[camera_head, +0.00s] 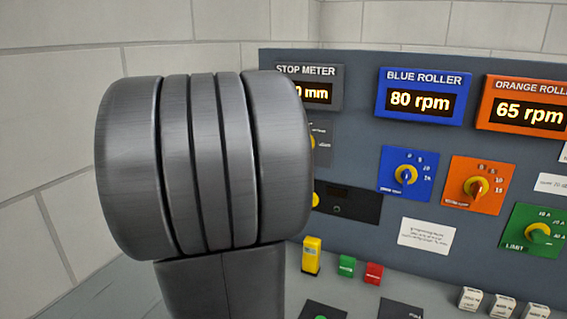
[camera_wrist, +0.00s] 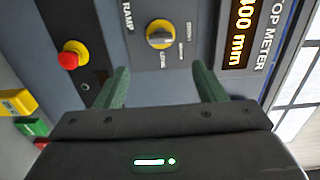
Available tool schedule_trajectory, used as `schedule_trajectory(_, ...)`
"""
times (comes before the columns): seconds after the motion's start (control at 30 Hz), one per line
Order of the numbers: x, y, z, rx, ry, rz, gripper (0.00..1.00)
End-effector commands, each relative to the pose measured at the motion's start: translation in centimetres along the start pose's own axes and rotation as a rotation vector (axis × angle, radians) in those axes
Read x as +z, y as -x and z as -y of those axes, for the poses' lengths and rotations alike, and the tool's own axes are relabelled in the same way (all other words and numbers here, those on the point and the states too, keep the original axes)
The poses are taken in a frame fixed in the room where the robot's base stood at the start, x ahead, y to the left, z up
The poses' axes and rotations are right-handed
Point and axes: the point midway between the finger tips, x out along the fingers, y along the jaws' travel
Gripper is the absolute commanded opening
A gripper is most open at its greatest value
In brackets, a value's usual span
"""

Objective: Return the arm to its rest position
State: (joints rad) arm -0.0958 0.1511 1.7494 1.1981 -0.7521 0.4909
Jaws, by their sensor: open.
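My gripper (camera_wrist: 161,68) shows in the wrist view with its two dark green fingers apart and nothing between them. Beyond the fingers is the upright control panel (camera_wrist: 130,15), turned sideways in the picture. A yellow and grey RAMP knob (camera_wrist: 160,35) lies past the gap between the fingertips; I see no contact with it. In the head view, a large grey part of my arm fills the left and middle and hides the panel's left part. My gripper is not visible in the head view.
A red push button (camera_wrist: 71,58) is left of the fingers. A yellow block (camera_head: 311,256) and small switches stand on the ledge below. A pale wall (camera_head: 45,125) is at left.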

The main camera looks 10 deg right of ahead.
Motion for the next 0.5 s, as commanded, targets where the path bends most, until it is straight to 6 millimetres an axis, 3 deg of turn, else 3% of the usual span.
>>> schedule_trajectory(0.5, -0.01, 0.00, 0.04, 0.000, 0.000, -0.001, 0.64)
